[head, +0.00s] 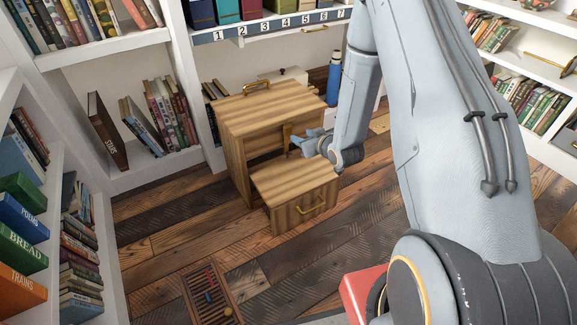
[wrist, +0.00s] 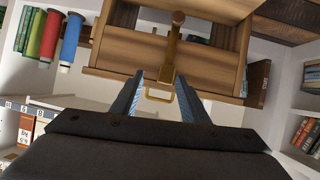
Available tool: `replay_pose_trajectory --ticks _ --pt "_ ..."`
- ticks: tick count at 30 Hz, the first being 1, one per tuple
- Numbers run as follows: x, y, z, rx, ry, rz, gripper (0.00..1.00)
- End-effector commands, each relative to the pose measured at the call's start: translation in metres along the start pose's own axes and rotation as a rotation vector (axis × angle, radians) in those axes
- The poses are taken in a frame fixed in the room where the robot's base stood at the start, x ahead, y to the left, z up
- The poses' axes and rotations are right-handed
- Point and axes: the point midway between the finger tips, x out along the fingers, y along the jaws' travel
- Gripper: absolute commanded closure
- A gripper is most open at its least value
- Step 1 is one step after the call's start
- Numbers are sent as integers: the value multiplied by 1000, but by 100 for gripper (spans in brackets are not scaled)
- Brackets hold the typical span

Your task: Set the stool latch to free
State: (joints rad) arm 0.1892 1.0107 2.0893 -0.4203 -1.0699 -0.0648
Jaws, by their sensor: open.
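The wooden step stool (head: 262,110) stands on the plank floor, with a lower step box (head: 290,190) in front of its taller body. A brass latch lever (head: 287,136) shows on its front, just left of my gripper (head: 306,144). In the wrist view the brass lever (wrist: 172,45) has a rounded knob at its upper end. My gripper (wrist: 160,78) is open, and the lever's lower end appears between the fingertips; I cannot tell if they touch it. A brass handle (head: 257,87) is on the stool's top. Another handle (head: 312,208) is on the step's front.
Bookshelves (head: 105,55) line the left and back walls. A numbered shelf (head: 270,29) with binders is behind the stool. A blue bottle (head: 333,78) stands behind my arm. A slotted wooden panel (head: 212,296) lies on the floor at front left. The floor left of the stool is clear.

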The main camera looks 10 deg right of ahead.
Motion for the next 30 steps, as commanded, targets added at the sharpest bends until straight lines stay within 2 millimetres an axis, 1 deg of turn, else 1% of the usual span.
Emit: replay_pose_trajectory --ticks 1,3,6,9,13,16,20,23,30 --pt "22 -2 30 5 47 -10 59" --pt "39 -5 52 9 128 -25 59" --pt "55 -9 81 21 235 -43 59" --pt "64 -14 105 35 328 -57 59" --pt "68 -18 125 51 413 -66 59" --pt "68 -19 132 58 450 -69 59" --pt "73 -20 130 60 469 -72 59" --pt "84 -22 124 58 470 -73 59" --pt "117 -23 108 59 469 -72 59"
